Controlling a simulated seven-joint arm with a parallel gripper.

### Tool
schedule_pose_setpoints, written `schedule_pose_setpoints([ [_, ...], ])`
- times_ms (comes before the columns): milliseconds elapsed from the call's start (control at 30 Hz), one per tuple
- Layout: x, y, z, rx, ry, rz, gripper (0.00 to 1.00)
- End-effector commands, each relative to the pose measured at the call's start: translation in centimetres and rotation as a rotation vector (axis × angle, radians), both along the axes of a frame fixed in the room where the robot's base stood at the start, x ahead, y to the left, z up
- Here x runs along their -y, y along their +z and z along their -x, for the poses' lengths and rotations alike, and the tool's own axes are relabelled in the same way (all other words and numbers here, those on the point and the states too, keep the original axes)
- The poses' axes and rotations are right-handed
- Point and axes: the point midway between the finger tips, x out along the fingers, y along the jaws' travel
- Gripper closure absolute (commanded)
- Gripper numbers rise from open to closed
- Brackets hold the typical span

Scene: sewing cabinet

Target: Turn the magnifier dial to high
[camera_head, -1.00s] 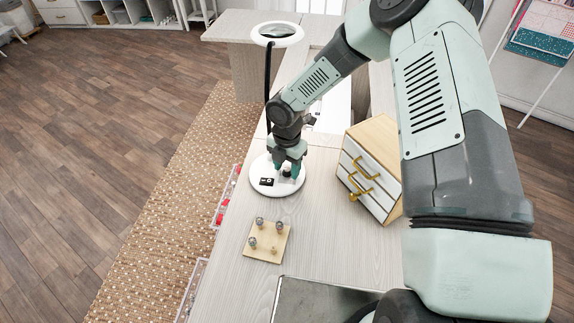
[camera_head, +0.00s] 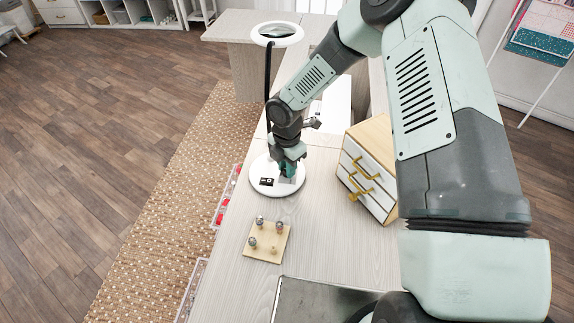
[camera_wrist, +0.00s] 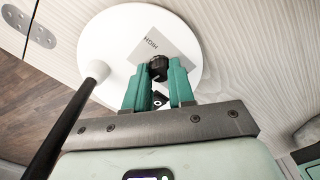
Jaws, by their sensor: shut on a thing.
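The magnifier stands on the table with a round white base (camera_head: 258,183), a dark stem (camera_head: 267,85) and a white ring head (camera_head: 277,34). The base also shows in the wrist view (camera_wrist: 103,38). A black dial (camera_wrist: 157,66) sits on the base, beside a grey patch (camera_wrist: 165,40) marked HIGH. My gripper (camera_wrist: 160,78) has its green fingers closed on the dial, one on each side. In the head view my gripper (camera_head: 287,170) is low over the base and hides the dial. The dial's pointer mark cannot be made out.
A small drawer box (camera_head: 368,170) with gold handles stands to the right of the base. A wooden board with several knobs (camera_head: 265,243) lies in front. The magnifier's stem rises close behind my gripper. The table between board and drawer box is clear.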

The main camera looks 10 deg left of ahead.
Motion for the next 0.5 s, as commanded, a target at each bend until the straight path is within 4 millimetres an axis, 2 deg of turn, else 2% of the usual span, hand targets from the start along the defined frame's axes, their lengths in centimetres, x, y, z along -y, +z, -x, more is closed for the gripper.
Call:
schedule_pose_setpoints([
  [500, -0.02, 0.06, -0.03, 0.001, -0.485, 0.002, 1.0],
])
